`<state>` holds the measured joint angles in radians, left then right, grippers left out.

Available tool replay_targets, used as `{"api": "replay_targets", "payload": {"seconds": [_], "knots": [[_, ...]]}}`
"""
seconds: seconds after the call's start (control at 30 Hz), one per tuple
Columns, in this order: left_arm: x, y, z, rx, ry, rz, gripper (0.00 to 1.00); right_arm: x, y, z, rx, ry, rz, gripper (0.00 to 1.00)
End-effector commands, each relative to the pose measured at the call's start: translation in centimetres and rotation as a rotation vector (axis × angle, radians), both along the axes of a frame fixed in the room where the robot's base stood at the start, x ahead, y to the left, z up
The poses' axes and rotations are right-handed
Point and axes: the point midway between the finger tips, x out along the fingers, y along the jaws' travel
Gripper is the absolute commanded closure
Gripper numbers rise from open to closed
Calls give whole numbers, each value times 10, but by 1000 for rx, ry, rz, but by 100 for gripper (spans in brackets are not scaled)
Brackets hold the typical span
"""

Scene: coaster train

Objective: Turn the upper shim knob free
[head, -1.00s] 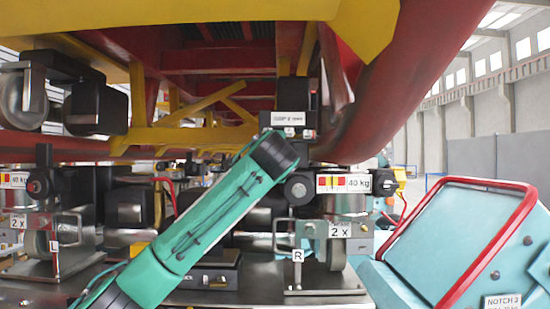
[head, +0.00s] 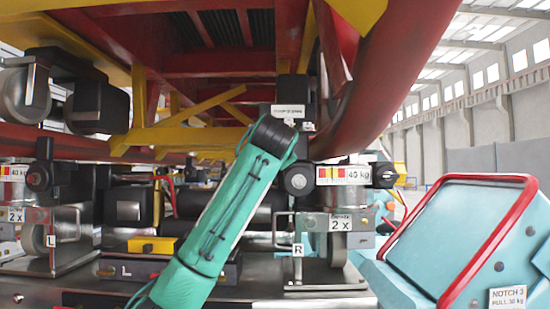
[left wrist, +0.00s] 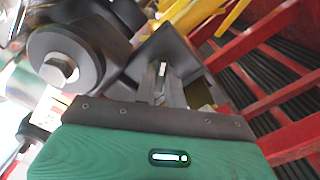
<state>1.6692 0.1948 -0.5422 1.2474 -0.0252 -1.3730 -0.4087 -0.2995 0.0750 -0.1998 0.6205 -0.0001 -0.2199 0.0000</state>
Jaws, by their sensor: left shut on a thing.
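My left arm's teal end reaches the black upper block under the red and yellow car, beside a white label (head: 288,111). My left gripper (left wrist: 162,92) shows in the left wrist view, its narrow fingers shut on a small part at a dark square block (left wrist: 168,50). This part appears to be the upper shim knob, but the fingers mostly cover it. In the head view the fingertips are hidden behind the arm. A black round knob (head: 298,181) sits lower, clear of the gripper; a round black piece with a bolt (left wrist: 62,62) lies beside the fingers. My right gripper is not in view.
A teal console (head: 455,240) with a red rim stands at the right. The right jack, marked R (head: 298,250), and left jack, marked L (head: 51,240), stand on the metal bench. A yellow block (head: 153,244) lies between them. The thick red rail (head: 400,80) hangs close overhead.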

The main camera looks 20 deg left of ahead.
Motion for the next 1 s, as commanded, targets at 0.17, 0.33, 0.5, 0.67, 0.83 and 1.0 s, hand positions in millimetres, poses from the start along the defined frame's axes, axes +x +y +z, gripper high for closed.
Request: {"api": "replay_targets", "payload": {"seconds": [0.17,0.33,0.5,0.67,0.83,1.0], "knots": [[0,-1,-3,-164,-46,-2,100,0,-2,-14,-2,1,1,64],[0,-1,-3,-318,-90,-1,100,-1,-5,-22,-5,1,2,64],[0,-1,-2,-474,-133,-1,100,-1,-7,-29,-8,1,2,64],[0,0,-2,-610,-174,-1,100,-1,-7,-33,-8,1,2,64],[0,0,-1,-735,-209,-1,100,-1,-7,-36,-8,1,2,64],[0,0,-1,-832,-237,0,100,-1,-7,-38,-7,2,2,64]]}}
